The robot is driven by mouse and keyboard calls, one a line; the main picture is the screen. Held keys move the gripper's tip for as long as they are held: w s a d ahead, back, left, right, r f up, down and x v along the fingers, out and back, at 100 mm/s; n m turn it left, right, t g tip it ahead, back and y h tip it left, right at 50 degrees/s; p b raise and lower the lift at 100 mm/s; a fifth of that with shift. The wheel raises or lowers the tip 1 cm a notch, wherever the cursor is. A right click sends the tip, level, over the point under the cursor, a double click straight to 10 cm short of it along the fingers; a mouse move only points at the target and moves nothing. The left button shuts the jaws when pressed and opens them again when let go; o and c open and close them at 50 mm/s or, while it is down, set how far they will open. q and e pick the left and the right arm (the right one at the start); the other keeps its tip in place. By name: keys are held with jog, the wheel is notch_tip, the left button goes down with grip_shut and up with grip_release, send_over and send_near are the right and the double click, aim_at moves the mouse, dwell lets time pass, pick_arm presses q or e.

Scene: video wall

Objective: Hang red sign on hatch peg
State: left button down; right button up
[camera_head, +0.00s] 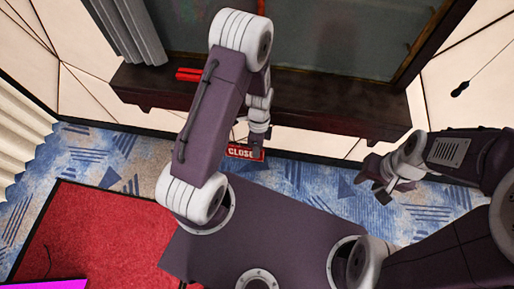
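The red sign (238,152) has white lettering that reads "CLOSE", with its right part covered by my gripper. My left gripper (257,146) points downward in front of the dark ledge, and its fingers overlap the sign's right part; it appears shut on the sign, holding it clear of the ledge. My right gripper (373,182) is over the patterned carpet at the right, its fingers apart and empty. I cannot make out a hatch peg; my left arm hides part of the ledge and the panel behind it.
A dark wooden ledge (330,104) runs below a framed dark panel (345,45). Red sticks (188,75) lie on its left part. A grey curtain (128,28) hangs at the upper left. Blue carpet (335,180) and a red mat (90,235) cover the floor.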

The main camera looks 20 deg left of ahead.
pick_arm(q)
jog(key=w, duration=0.2)
jog(key=w+a, duration=0.1)
jog(key=w, duration=0.2)
jog(key=shift+w+a+f+b, duration=0.15)
jog(key=shift+b, duration=0.2)
dwell(1.1)
